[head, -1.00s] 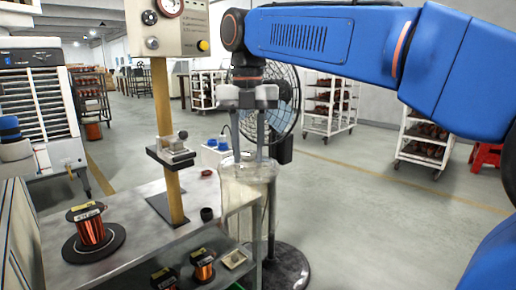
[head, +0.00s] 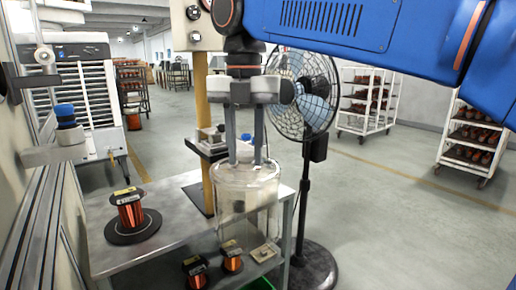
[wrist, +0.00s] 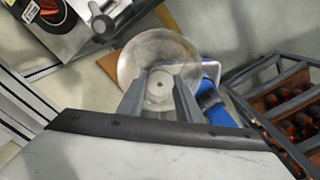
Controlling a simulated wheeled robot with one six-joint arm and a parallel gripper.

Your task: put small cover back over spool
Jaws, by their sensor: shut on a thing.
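The small cover (head: 232,203) is a clear, see-through cylinder, hanging upright below my gripper (head: 246,160) in the head view. My gripper is shut on the cover's top. In the wrist view the cover's round clear top (wrist: 150,55) shows with my fingertips (wrist: 160,88) at its middle. The spool (head: 131,210) of copper wire stands on a black round base (head: 150,225) on the metal table, left of the cover and apart from it. The cover's lower edge overlaps the table's right side in the picture; whether it touches anything is unclear.
The metal table (head: 180,247) has a wooden post (head: 202,100) with a small bracket (head: 208,142) behind the cover. More copper spools (head: 194,272) sit on the lower shelf. A standing fan (head: 305,95) is close at the right. The tabletop between spool and cover is mostly clear.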

